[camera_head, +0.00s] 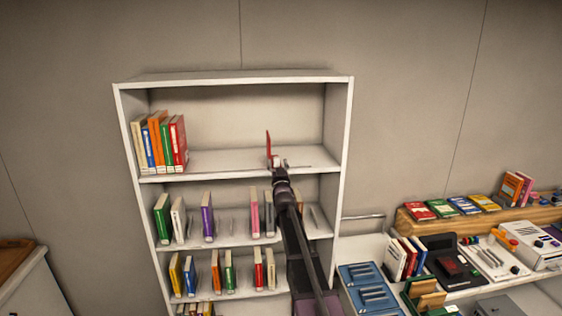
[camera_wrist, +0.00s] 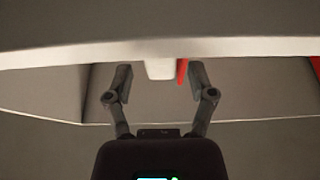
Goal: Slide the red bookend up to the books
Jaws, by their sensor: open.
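The red bookend (camera_head: 268,144) stands upright on the top shelf, right of the middle, with a clear gap between it and the books. The books (camera_head: 160,143), in cream, blue, orange, green and red, stand together at the left end of that shelf. My gripper (camera_head: 277,166) is at the shelf's front, by the bookend. In the wrist view my gripper (camera_wrist: 158,75) is open, its fingers apart on either side of a pale block (camera_wrist: 160,66) and the thin red bookend (camera_wrist: 182,71). I cannot tell whether either finger touches them.
The white bookcase (camera_head: 346,120) has side walls and lower shelves with spaced books (camera_head: 207,216). The top shelf is bare between books and bookend. A white shelf edge (camera_wrist: 80,54) crosses the wrist view. Cluttered shelves with a wooden riser (camera_head: 425,229) stand at right.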

